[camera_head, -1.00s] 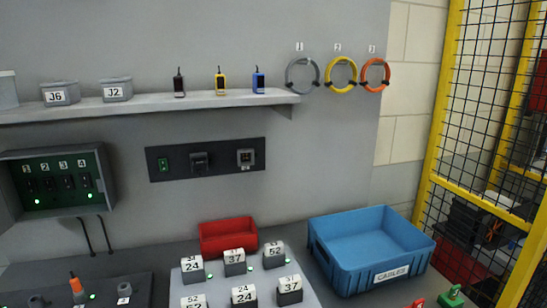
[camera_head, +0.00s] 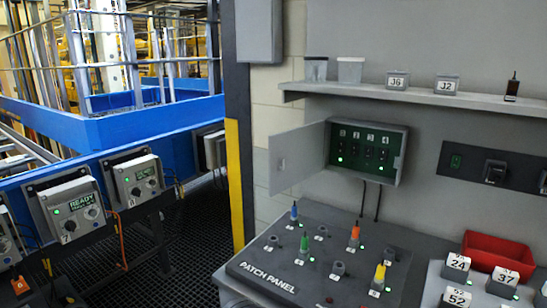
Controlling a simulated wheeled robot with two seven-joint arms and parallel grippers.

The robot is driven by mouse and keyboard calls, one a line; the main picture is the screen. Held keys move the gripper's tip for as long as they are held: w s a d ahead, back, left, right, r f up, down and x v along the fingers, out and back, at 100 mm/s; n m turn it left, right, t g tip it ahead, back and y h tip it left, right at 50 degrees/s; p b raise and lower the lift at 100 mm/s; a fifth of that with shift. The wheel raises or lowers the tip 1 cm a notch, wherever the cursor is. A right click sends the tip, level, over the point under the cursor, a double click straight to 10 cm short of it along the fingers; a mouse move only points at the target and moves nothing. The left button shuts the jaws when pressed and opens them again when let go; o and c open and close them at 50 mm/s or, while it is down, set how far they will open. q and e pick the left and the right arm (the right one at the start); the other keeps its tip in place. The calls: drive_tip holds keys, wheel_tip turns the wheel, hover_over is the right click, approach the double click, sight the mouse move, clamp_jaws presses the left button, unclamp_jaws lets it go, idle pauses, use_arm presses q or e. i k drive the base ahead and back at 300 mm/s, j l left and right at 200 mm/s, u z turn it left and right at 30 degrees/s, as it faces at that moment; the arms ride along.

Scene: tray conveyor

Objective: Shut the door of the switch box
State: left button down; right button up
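The switch box (camera_head: 399,167) is on the grey wall right of the middle, with a green panel (camera_head: 366,148) of several numbered switches and lit green lights inside. Its grey door (camera_head: 299,158) is hinged on the box's left side and stands open, swung out to the left. A small latch or handle mark shows on the door near its free edge. Neither of my grippers is in view.
The patch panel (camera_head: 258,277) with coloured plugs lies on the bench below the box. A red bin (camera_head: 497,253) and numbered blocks sit to the right. A shelf (camera_head: 420,97) runs above. A yellow post (camera_head: 235,185) and conveyor control boxes (camera_head: 70,210) stand left.

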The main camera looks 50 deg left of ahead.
sight(301, 148)
drive_tip(key=k+j, duration=0.1)
drive_tip(key=j, duration=0.25)
drive_tip(key=k+j+z, duration=0.1)
drive_tip(key=j, duration=0.3)
drive_tip(key=k+j, duration=0.15)
drive_tip(key=j, duration=0.2)
drive_tip(key=k+j, duration=0.1)
drive_tip(key=j, duration=0.3)
drive_tip(key=k+j+z, duration=0.1)
drive_tip(key=j, duration=0.25)
drive_tip(key=k+j, duration=0.2)
drive_tip(key=j, duration=0.15)
drive_tip(key=i+j, duration=0.1)
drive_tip(key=j, duration=0.35)
drive_tip(key=i+j+z, duration=0.1)
drive_tip(key=j, duration=0.35)
drive_tip(key=i+j, duration=0.15)
drive_tip(key=j, duration=0.35)
drive_tip(key=i+j+z, duration=0.1)
drive_tip(key=j, duration=0.35)
